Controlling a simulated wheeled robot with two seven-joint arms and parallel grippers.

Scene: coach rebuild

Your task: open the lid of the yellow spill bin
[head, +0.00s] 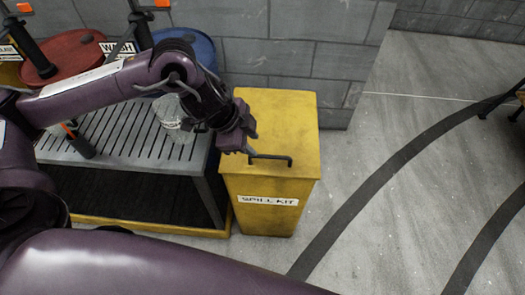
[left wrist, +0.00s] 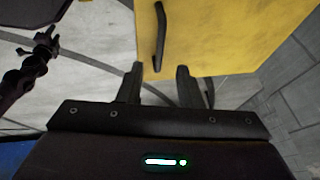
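The yellow spill bin (head: 270,190) stands on the floor with its lid (head: 285,120) shut. A black bar handle (head: 272,158) lies along the lid's front edge, above the "SPILL KIT" label. My left gripper (head: 250,151) is at the left end of the handle. In the left wrist view my left gripper (left wrist: 158,72) has its two fingers apart with nothing between them. The handle (left wrist: 160,38) lies just beyond the fingertips, roughly in line with the gap. What seems to be my right gripper (left wrist: 47,40) shows small at the left of that view; its fingers are unclear.
A slatted metal bench (head: 110,150) stands left of the bin, with a clear jar (head: 172,118) on it. A red drum (head: 65,55) and a blue drum (head: 190,47) are behind. A grey block wall (head: 290,60) backs the bin. The floor to the right is open.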

